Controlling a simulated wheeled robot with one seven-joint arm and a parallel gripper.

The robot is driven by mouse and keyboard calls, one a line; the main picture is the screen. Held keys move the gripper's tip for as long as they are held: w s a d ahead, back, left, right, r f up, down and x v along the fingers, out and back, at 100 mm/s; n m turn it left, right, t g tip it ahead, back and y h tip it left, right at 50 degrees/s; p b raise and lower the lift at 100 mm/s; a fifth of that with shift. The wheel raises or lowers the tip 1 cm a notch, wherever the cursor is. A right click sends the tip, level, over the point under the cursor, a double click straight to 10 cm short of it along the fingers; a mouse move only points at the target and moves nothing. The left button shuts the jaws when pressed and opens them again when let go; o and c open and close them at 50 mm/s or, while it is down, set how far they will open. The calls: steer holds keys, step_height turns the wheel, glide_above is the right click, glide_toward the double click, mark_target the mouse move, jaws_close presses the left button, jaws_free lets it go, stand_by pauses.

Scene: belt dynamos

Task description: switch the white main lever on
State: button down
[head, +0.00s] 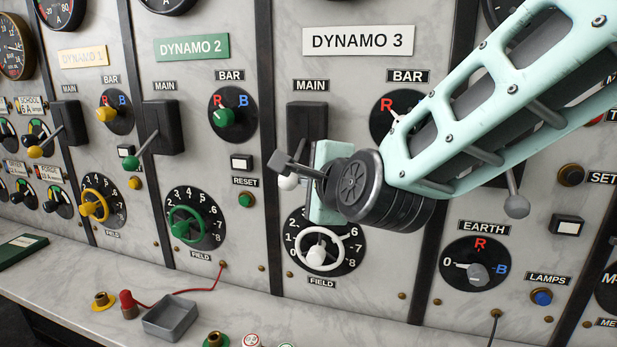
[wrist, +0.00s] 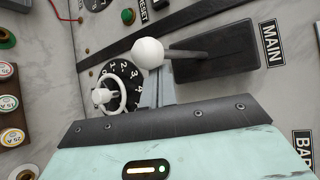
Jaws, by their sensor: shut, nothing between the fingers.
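The white main lever is on the DYNAMO 3 panel, under the MAIN label. Its black housing (head: 307,122) shows above my gripper, and its white ball knob (head: 288,182) hangs low, partly covered by my gripper. In the wrist view the white knob (wrist: 148,53) stands out on a grey rod from the black housing (wrist: 215,58). My gripper (head: 282,162) is shut and empty, close by the knob in the head view. Whether it touches the knob or rod I cannot tell. In the wrist view, a grey finger (wrist: 163,92) shows just below the knob.
The white field dial (head: 317,255) is just below my gripper. The green main lever (head: 131,162) of DYNAMO 2 hangs low to the left. The white bar switch (head: 395,115) is partly behind my arm. A grey tray (head: 171,321) sits on the ledge.

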step_height(320, 180, up, 8)
steer(key=m+g+p, duration=0.2)
steer(key=g+p, duration=0.2)
steer(key=p, duration=0.6)
steer(key=shift+s+a+r, duration=0.2)
steer(key=shift+s, duration=0.1)
steer(key=shift+r+p, duration=0.8)
steer(key=shift+p, duration=0.2)
steer(key=shift+f, duration=0.1)
